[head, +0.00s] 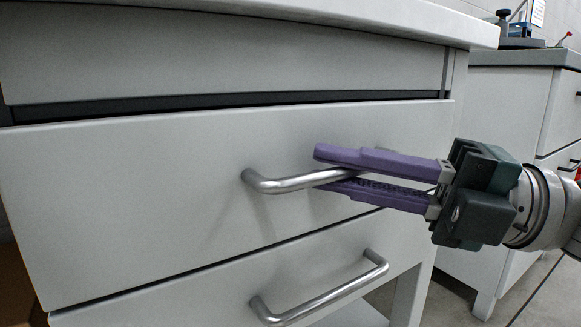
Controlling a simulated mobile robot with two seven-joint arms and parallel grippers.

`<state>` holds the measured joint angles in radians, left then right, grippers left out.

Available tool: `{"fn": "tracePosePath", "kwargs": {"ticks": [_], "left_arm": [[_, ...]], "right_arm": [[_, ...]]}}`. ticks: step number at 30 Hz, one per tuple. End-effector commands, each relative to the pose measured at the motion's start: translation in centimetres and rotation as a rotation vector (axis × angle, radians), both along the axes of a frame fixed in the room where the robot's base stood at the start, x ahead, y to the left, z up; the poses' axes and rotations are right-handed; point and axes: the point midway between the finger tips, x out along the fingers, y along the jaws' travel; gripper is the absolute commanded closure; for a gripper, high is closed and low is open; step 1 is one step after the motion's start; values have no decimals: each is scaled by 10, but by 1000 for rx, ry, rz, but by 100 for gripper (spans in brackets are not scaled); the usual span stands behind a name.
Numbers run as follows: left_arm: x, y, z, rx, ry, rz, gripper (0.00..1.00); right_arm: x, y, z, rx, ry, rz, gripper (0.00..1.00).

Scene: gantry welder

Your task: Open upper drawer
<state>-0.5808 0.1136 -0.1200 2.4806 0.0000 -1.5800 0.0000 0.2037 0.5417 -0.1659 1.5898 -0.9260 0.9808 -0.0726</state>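The upper drawer (130,200) has a plain light grey front that fills most of the head view. Its silver bar handle (279,184) sits near the middle of the front. My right gripper (328,171) comes in from the right, with one purple finger above the handle bar and one below it. A dark gap runs along the drawer's top edge; I cannot tell whether the drawer is pulled out. My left gripper is not in view.
A lower drawer (200,305) with its own silver handle (325,297) is just below. A light worktop (300,12) overhangs above. Another cabinet (500,110) with drawers stands at the right, behind my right arm. Some floor shows between the cabinets.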

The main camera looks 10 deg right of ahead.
Motion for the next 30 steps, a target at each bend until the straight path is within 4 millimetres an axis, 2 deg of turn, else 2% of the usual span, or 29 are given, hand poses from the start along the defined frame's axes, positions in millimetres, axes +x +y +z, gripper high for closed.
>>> {"fn": "tracePosePath", "kwargs": {"ticks": [1,4,30], "left_arm": [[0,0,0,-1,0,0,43],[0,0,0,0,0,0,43],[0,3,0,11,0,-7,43]], "right_arm": [[0,0,0,0,0,0,90],[0,0,0,0,0,0,100],[0,0,0,0,0,0,100]]}}
